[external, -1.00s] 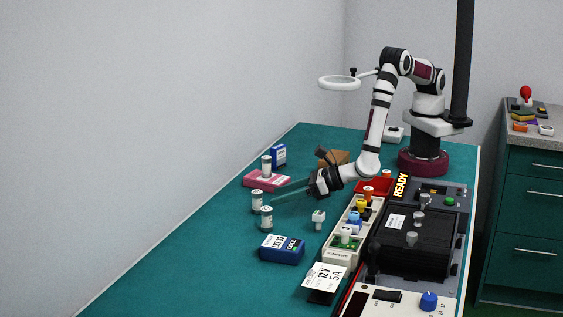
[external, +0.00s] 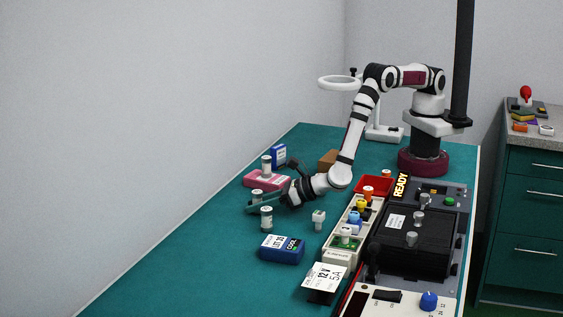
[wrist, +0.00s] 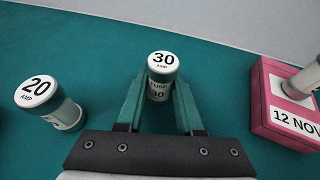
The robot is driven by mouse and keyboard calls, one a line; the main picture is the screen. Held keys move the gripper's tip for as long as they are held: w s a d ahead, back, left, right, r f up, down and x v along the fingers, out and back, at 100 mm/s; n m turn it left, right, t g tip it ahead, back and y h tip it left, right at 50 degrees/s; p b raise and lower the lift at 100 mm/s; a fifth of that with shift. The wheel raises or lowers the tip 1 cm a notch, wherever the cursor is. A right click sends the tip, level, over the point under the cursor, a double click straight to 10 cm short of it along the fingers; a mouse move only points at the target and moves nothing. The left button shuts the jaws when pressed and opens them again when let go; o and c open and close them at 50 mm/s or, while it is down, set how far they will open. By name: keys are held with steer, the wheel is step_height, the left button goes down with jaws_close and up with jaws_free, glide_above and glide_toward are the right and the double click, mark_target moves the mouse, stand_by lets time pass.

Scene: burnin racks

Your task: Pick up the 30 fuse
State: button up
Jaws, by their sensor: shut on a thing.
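In the external view the 30 fuse (external: 257,194) is partly hidden by my gripper (external: 255,203). The 20 fuse (wrist: 48,104), a similar cylinder, stands to the left in the wrist view; it shows nearer the camera in the external view (external: 266,218).
A pink box (wrist: 276,110) with a cylinder on it stands close on the right in the wrist view. A blue box (external: 282,250), a small white piece (external: 318,220) and a long tray (external: 336,258) stand nearby. The table's front left is clear.

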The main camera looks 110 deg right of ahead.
jaws_close()
steer(key=shift+r, duration=0.1)
